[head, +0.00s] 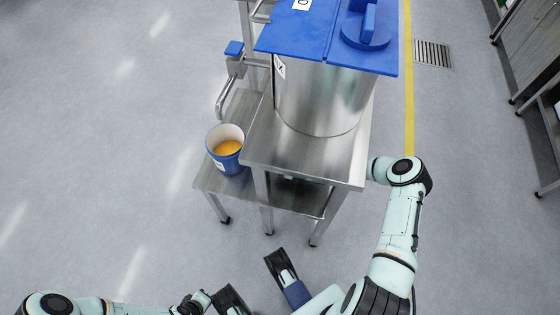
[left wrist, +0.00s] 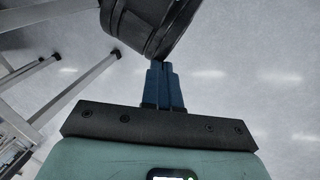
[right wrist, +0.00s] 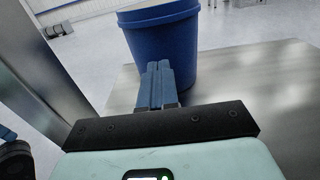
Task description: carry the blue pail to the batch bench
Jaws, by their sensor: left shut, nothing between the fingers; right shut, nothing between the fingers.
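The blue pail (head: 229,160), with a pale rim and orange contents, stands upright on the low steel shelf (head: 210,180) left of the filler stand. In the right wrist view the pail (right wrist: 165,45) stands just ahead of my right gripper (right wrist: 158,66), whose fingers are shut and empty. I cannot tell if the tips touch it. In the head view that hand is hidden under the stand's top. My left gripper (head: 299,295) is shut and empty in front of the stand; its fingers also show in the left wrist view (left wrist: 163,66). I cannot tell which furniture is the batch bench.
The steel filler stand (head: 300,155) carries a large steel vessel (head: 320,100) with a blue lid (head: 300,35). Steel furniture (head: 535,45) stands at the far right, past a yellow floor line (head: 408,100) and a floor grate (head: 433,54). Floor on the left is clear.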

